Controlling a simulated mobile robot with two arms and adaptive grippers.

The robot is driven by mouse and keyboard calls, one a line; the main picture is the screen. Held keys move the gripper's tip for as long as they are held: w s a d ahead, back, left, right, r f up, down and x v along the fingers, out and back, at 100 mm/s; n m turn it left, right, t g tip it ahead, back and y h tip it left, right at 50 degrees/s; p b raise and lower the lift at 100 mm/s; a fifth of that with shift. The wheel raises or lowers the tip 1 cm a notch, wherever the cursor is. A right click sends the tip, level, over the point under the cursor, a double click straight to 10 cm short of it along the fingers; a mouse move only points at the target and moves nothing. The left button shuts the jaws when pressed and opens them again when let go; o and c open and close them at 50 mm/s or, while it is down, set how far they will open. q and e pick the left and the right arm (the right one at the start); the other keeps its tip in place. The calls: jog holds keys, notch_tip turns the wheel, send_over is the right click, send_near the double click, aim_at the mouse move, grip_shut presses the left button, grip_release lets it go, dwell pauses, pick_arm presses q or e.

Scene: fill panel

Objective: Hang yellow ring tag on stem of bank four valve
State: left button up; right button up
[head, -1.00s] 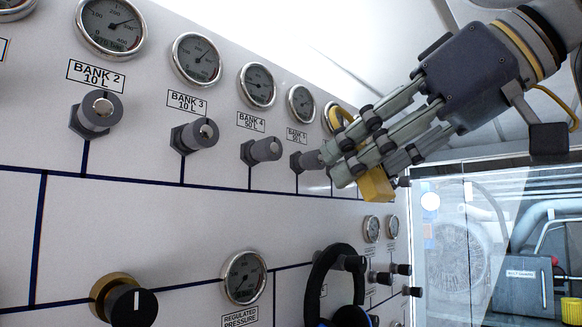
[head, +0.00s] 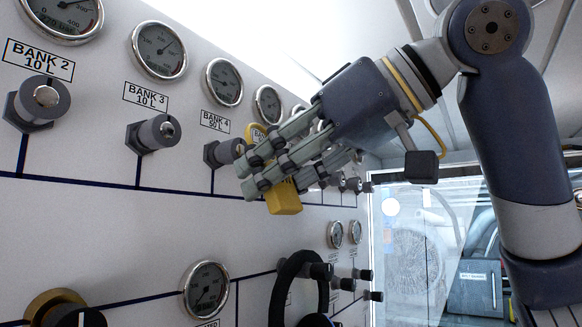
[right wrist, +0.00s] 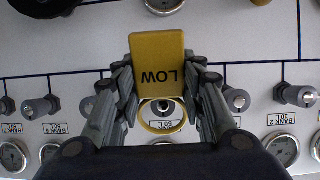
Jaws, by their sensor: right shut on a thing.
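The yellow tag (right wrist: 158,62) reads LOW, upside down in the right wrist view. It also shows in the head view (head: 283,198), and its yellow ring (right wrist: 145,124) shows below it in the wrist view. My right gripper (head: 262,180) is shut on the tag in front of the panel, just right of the bank four valve (head: 225,152) in the head view. In the wrist view the valve's stem end (right wrist: 163,105) appears inside the ring's outline. I cannot tell whether the ring is around the stem or still in front of it. My left gripper is not in view.
The bank three valve (head: 153,134) and bank two valve (head: 38,103) stick out of the panel on the left. Gauges (head: 223,82) sit above the valves. A large black handwheel (head: 285,290) stands out below the tag. A glazed opening (head: 420,245) is on the right.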

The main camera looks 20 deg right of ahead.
jog(key=shift+w+a, duration=0.1)
jog(key=shift+w, duration=0.1)
jog(key=shift+w+a+f+p, duration=0.15)
jog(key=shift+w+a, duration=0.3)
jog(key=shift+w, duration=0.25)
jog(key=shift+w+a+r+p, duration=0.15)
jog(key=shift+w+a, duration=0.35)
jog(key=shift+w, duration=0.25)
jog(key=shift+w+a+f+p, duration=0.15)
jog(key=shift+w+a, duration=0.3)
jog(key=shift+w, duration=0.25)
jog(key=shift+w+a+f, duration=0.3)
jog(key=shift+w+a, duration=0.05)
jog(key=shift+w, duration=0.1)
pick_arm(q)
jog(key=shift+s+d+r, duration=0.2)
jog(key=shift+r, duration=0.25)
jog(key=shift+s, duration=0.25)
pick_arm(e)
jog(key=o, duration=0.9)
jog(key=shift+o, duration=0.2)
